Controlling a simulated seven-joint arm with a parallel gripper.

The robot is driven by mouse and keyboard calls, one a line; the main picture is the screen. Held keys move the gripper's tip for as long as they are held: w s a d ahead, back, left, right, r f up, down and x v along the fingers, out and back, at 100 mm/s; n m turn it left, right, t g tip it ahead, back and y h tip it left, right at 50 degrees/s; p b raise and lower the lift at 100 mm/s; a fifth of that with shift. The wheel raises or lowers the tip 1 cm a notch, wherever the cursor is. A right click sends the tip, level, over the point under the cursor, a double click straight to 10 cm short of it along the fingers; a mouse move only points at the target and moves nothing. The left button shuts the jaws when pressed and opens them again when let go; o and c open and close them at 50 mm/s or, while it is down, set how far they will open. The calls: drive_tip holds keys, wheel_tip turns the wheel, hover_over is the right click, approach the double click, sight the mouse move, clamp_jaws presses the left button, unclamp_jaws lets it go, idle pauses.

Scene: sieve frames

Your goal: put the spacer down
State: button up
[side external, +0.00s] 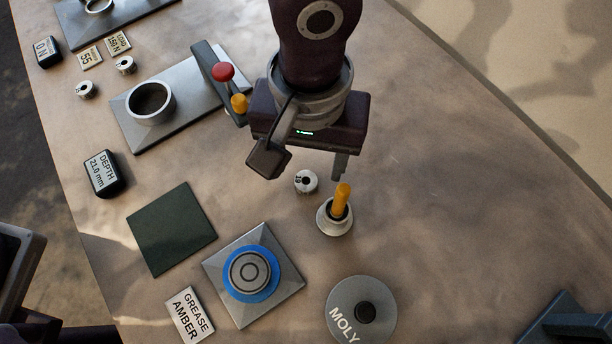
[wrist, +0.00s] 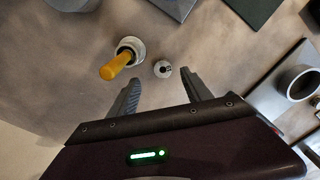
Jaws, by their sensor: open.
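The spacer (side external: 306,182), a small silver ring with a dark hole and dark marking, stands on the bench below my gripper (side external: 308,170). In the wrist view the spacer (wrist: 162,69) shows just beyond the gap between the fingertips (wrist: 160,79), with bench visible around it. The fingers are spread apart and nothing is held between them. In the side view one finger shows; the other is hidden behind the wrist housing. Two similar small rings (side external: 125,65) (side external: 85,89) stand at the upper left.
A pale pot (side external: 335,224) with an orange-handled tool (side external: 342,198) stands close to the spacer. A MOLY tin (side external: 375,318), a plate with a blue ring (side external: 270,292), a dark green mat (side external: 170,230) and a press with a cup (side external: 150,103) surround it.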

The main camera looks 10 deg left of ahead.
sight(306, 180)
drive_tip(key=f, duration=0.6)
drive_tip(key=shift+w+a+f, duration=0.25)
drive_tip(key=shift+w+f, duration=0.05)
drive_tip(key=shift+f, duration=0.05)
clamp_jaws()
